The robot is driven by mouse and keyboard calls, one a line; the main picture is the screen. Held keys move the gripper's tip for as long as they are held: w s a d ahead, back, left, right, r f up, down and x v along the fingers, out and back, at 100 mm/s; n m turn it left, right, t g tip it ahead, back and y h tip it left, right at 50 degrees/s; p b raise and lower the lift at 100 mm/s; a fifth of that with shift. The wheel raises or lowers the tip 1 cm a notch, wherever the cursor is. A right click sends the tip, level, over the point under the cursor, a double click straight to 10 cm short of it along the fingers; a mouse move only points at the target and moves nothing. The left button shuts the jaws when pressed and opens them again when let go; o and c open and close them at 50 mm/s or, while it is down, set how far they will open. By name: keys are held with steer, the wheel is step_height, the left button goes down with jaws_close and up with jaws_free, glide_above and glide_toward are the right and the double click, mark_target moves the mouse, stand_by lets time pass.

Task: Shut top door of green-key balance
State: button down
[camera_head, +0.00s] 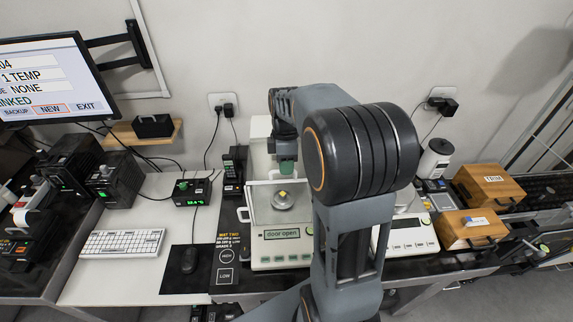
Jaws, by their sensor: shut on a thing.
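The green-key balance (258,258) stands on the dark bench left of my arm. Its display (283,234) reads "door open", with a row of green keys below. A small yellow item (283,194) sits on the round metal pan (280,203) inside the glass chamber. My gripper (287,168) points down at the back of the chamber top. Its jaws are shut on what looks like the handle of the top door; the fingertips are small and hard to make out. My arm hides the balance's right side.
A second white balance (408,236) stands to the right, partly behind my arm. Wooden boxes (490,187) sit further right. A black device (232,170) stands close to the green-key balance's left. A keyboard (122,243) and mouse (189,260) lie on the left.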

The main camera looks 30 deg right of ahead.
steer(key=shift+s+a, duration=0.25)
steer(key=shift+s, duration=0.3)
steer(key=c, duration=1.2)
jaws_free()
steer(key=shift+s, duration=0.1)
steer(key=shift+o, duration=0.2)
step_height(320, 180, up, 14)
steer(key=w+d+b, duration=0.1)
steer(key=w, duration=0.1)
steer(key=shift+w+f, duration=0.2)
steer(key=shift+w, duration=0.05)
